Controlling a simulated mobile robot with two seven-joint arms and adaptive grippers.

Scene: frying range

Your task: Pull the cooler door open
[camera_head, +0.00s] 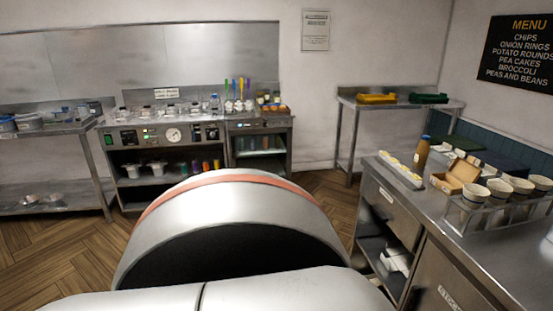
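I cannot tell for sure which door is the cooler's. The steel counter (395,205) on the right has a front panel (440,290) with a small pale label at the bottom edge of the view; only its upper part shows and it appears closed. Neither of my grippers is in view. A large white rounded part of my own arm with a red band fills the lower middle and hides the floor behind it.
A cooking range (165,140) with knobs and a gauge stands against the back wall. A steel table (50,130) is at the left, another (345,100) at the back right. Cups (475,195) and a bottle (421,153) stand on the right counter. Wooden floor (60,260) shows at left.

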